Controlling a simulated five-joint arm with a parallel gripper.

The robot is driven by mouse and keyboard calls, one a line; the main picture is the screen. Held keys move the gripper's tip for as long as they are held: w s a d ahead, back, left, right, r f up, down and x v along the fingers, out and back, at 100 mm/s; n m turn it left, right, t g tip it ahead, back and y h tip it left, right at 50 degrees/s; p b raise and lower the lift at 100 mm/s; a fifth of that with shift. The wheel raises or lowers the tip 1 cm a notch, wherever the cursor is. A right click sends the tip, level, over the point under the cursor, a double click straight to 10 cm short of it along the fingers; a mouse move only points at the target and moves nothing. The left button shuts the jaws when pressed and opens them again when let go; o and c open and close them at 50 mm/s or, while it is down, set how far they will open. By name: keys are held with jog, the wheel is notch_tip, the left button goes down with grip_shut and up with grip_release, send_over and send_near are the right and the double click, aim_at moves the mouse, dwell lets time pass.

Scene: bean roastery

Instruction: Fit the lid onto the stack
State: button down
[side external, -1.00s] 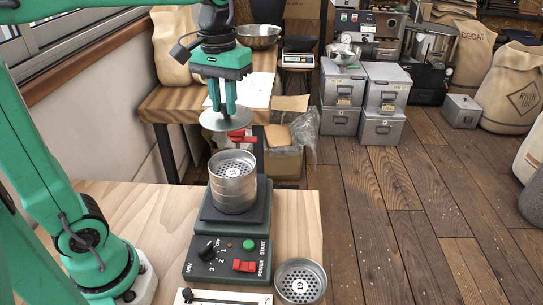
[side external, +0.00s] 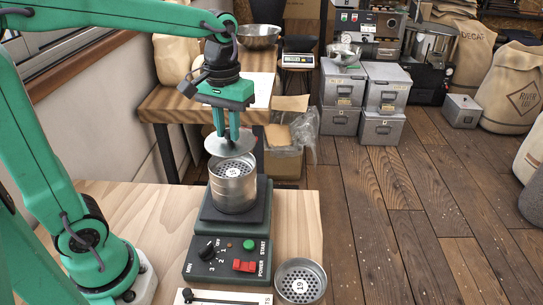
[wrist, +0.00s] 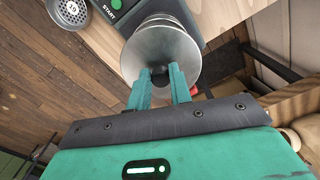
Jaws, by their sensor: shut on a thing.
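A stack of round metal sieves (side external: 233,187) stands on the dark sieve shaker (side external: 262,212), its perforated top marked with a number. My gripper (side external: 229,138) is shut on the knob of the round metal lid (side external: 222,147) and holds it tilted just above the stack, over its back edge. In the wrist view the lid (wrist: 185,45) hangs between the green fingertips (wrist: 160,78) and covers most of the stack (wrist: 160,22). I cannot tell whether the lid touches the rim.
A loose sieve (side external: 301,281) marked 19 lies on the wooden table (side external: 300,215) at the front right. The shaker's panel carries a dial, a green button (side external: 249,244) and a red switch. A second table (side external: 180,106) stands behind.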

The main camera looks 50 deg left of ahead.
aim_at(228, 140)
jog(key=shift+f, duration=2.15)
jog(key=shift+f, duration=0.6)
jog(key=c, duration=1.5)
grip_release()
jog(key=shift+c, duration=0.2)
jog(key=shift+r, duration=5.5)
jog(key=shift+s, duration=0.2)
jog(key=shift+s+f+m+t, duration=0.1)
jog(key=shift+s+m+t, duration=0.2)
jog(key=shift+s, duration=0.25)
jog(key=s+f+m+t, duration=0.4)
jog(key=s+f+t, duration=0.1)
jog(key=s, duration=0.3)
jog(key=shift+s+f, duration=0.25)
jog(key=shift+s, duration=0.1)
